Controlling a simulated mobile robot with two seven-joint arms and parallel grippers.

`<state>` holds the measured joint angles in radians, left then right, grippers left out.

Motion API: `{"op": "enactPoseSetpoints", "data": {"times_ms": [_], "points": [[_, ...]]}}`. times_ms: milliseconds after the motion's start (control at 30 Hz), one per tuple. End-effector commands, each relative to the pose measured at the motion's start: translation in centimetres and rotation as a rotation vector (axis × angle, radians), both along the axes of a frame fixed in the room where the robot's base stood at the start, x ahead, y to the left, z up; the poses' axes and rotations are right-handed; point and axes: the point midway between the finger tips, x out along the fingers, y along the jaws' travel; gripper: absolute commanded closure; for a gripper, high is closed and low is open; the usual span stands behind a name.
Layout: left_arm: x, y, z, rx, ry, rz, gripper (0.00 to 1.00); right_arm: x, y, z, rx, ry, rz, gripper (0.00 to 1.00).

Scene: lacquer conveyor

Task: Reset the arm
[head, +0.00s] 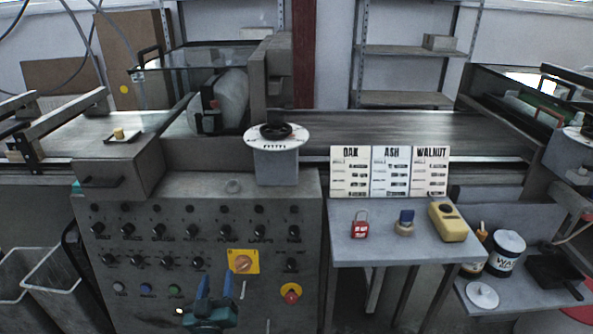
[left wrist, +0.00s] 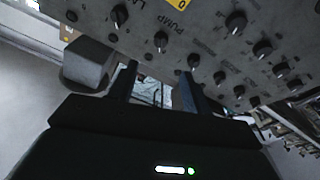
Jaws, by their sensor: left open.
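My left gripper (head: 215,288) shows at the bottom of the head view, in front of the lower part of the grey control panel (head: 150,215). Its two blue fingers point up and stand apart, with nothing between them. They are just below the yellow plate with an orange rotary switch (head: 242,261). In the left wrist view the two dark fingers (left wrist: 160,90) are spread, and the panel's black knobs fill the upper part. I cannot tell whether the fingers touch the panel. My right gripper is not in view.
A red emergency button (head: 291,293) sits right of the gripper. A grey side table (head: 350,250) holds a red padlock (head: 360,226), a stamp-like item (head: 405,222) and a yellow handheld device (head: 447,222). The conveyor belt (head: 370,133) runs behind. Grey bins (head: 40,285) stand at left.

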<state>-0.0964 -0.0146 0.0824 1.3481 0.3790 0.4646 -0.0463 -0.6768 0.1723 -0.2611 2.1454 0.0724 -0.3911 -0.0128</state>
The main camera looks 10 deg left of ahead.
Motion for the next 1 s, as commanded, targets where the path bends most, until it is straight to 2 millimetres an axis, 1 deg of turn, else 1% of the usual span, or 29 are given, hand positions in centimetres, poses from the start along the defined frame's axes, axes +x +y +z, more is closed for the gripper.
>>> {"op": "enactPoseSetpoints", "data": {"times_ms": [67, 167, 267, 300, 367, 400, 500, 600, 700, 1000], "points": [[-0.6, -0.7, 0.2, 0.016, 0.031, -0.034, 0.51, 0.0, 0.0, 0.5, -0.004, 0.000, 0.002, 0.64], [-2.8, -3.3, 0.6, 0.067, 0.133, -0.142, 0.51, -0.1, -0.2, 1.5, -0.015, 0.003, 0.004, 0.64], [-6.6, -7.2, 0.8, 0.137, 0.292, -0.292, 0.51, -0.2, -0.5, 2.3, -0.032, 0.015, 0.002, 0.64], [-8.5, -8.7, 0.9, 0.165, 0.360, -0.349, 0.51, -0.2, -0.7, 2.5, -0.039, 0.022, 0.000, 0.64], [-11.3, -10.8, 1.2, 0.204, 0.453, -0.426, 0.51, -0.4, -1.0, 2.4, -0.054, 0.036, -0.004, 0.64], [-13.1, -11.9, 1.4, 0.227, 0.511, -0.469, 0.51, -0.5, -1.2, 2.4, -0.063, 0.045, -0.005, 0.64], [-16.9, -14.0, 2.0, 0.270, 0.623, -0.547, 0.51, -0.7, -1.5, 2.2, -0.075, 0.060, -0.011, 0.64], [-19.1, -14.9, 2.4, 0.293, 0.688, -0.588, 0.51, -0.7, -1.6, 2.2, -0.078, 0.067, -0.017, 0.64], [-19.8, -15.3, 2.4, 0.300, 0.712, -0.602, 0.51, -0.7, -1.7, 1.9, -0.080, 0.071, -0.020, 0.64], [-19.8, -15.3, 2.3, 0.299, 0.712, -0.601, 0.51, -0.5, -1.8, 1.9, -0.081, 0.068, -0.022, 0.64]]}}
